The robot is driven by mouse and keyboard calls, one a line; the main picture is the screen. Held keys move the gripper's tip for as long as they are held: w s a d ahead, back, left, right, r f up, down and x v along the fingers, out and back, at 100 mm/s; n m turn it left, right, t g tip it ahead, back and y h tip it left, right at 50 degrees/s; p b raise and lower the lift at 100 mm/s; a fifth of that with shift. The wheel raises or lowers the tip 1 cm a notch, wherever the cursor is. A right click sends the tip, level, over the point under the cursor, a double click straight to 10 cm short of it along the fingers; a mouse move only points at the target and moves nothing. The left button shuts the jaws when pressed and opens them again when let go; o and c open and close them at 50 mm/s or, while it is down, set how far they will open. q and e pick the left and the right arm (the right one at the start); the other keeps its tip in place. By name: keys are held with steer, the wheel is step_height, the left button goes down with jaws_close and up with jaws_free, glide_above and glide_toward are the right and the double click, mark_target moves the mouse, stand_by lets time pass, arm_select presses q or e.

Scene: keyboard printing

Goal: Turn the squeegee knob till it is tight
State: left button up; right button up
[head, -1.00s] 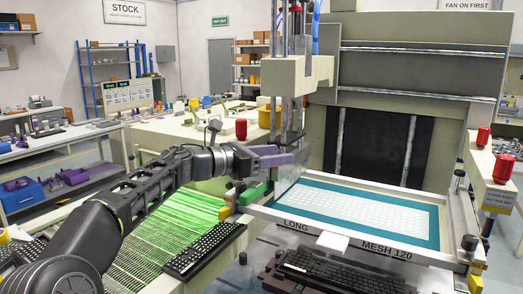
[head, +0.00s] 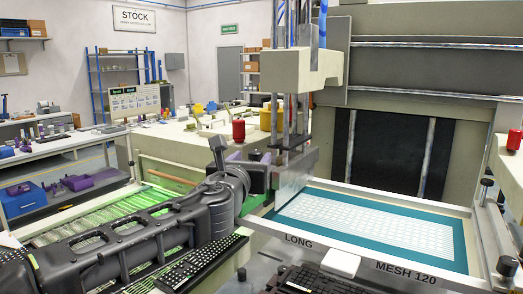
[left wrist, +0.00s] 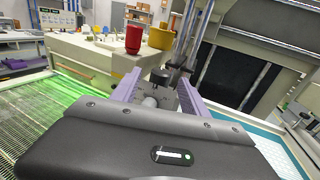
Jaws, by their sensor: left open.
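A small dark knob (left wrist: 158,76), apparently the squeegee knob, shows in the left wrist view between my left gripper's (left wrist: 160,90) two purple fingers. The fingers stand apart, one on each side of it; I cannot tell whether either touches it. A grey metal part (left wrist: 166,99) lies below the knob. In the head view my left gripper (head: 254,166) is beside the squeegee (head: 291,180), which hangs at the left end of the screen. The wrist hides much of the fingers and the knob there. My right gripper is not in view.
The framed screen (head: 461,268), marked LONG and MESH 120, lies to the right. A red jar (head: 239,130) and a yellow tub (head: 265,120) stand behind the gripper. Keyboards (head: 205,262) lie in front. The vertical press column (head: 290,108) rises close by.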

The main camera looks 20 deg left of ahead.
arm_select(q)
steer(key=shift+s+d+r, duration=0.15)
steer(key=shift+s+r, duration=0.15)
steer(key=shift+s, duration=0.25)
steer(key=p+x, duration=0.1)
steer(key=x, duration=0.7)
steer(key=shift+w, duration=0.15)
jaws_close()
